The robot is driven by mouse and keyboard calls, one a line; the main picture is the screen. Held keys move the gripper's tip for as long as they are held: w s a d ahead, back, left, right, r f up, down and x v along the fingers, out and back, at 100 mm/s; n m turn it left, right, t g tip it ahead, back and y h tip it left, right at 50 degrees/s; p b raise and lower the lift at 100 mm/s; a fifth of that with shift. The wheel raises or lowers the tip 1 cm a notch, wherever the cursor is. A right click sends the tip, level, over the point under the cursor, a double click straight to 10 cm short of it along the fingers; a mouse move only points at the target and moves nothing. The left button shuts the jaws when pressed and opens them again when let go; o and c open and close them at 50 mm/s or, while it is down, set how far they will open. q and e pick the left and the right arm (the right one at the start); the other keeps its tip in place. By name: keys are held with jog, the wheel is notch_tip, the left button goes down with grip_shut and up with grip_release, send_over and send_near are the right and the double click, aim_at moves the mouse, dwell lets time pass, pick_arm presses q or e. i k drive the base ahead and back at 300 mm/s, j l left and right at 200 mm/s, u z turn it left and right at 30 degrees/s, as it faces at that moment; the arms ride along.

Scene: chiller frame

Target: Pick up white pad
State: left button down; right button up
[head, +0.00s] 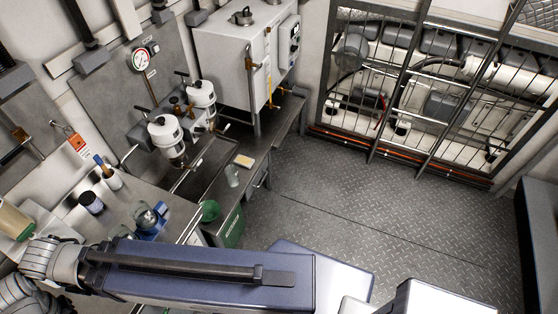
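A small, pale cream-white rectangular pad (244,161) lies flat on the dark metal counter (262,141), near its front edge. It is the only thing I see that looks like the white pad. A clear glass (232,176) stands just in front of it, close by. Neither of my grippers shows in the head view, so what they hold cannot be seen. Large blue and grey arm parts of mine cross the bottom of the picture, well apart from the pad.
Two white canisters (168,137) (201,94) stand left of the pad, and a large white tank (240,52) is behind it. A green cup (209,210) and a green box (231,228) are nearer. A blue-based glass flask (149,219) stands on the left counter. The plated floor (370,205) is clear.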

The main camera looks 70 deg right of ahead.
aim_at(245, 162)
jog(key=i+z, duration=0.15)
jog(key=z, duration=1.85)
jog(key=i+l+z, duration=0.25)
jog(key=i+l, duration=1)
jog(key=i, duration=0.05)
